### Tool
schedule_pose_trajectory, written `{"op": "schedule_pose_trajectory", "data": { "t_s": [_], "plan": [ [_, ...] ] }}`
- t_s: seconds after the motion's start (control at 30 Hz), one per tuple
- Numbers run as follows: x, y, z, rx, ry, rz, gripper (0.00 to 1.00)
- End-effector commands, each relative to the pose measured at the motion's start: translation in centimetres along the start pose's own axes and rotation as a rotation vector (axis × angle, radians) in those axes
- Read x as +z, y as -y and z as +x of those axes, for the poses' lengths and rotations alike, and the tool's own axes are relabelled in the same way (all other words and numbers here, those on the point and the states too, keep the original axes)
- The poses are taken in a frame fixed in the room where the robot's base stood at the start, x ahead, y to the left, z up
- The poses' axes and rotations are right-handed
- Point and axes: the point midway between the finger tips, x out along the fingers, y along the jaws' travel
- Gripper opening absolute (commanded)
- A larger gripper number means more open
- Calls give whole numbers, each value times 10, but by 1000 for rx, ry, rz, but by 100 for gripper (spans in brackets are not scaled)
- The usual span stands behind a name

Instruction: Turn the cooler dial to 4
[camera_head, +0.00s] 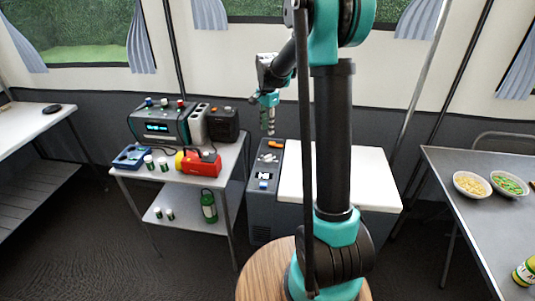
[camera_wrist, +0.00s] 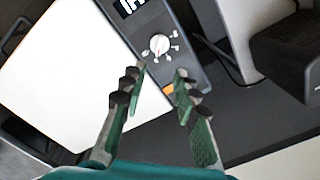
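The cooler (camera_head: 345,180) is a grey box with a white lid, standing on the floor. Its dark control strip runs along the left side in the head view. The white round dial (camera_wrist: 159,44) sits on that strip with small white marks around it; I cannot read the numbers or the setting. The dial also shows small and pale in the head view (camera_head: 267,158). My gripper (camera_wrist: 160,76) is open and empty, pointing down at the strip. Its fingers show on either side below the dial, apart from it. In the head view my gripper (camera_head: 268,125) hangs above the strip's far end.
A metal table (camera_head: 232,165) with a red device (camera_head: 200,165) and other appliances stands left. A table (camera_head: 480,225) with bowls stands right.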

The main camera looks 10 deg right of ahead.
Motion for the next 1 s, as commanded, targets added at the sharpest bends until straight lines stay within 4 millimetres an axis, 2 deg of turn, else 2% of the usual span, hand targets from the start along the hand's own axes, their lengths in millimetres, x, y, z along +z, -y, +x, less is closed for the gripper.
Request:
{"op": "schedule_pose_trajectory", "data": {
  "t_s": [0.4,0.6,0.8,1.0],
  "plan": [
    [0,0,84,-1,0,-1,30],
    [0,0,117,-1,0,-1,30],
    [0,0,135,-1,0,-2,30],
    [0,0,138,-1,0,-2,30]
  ]
}}
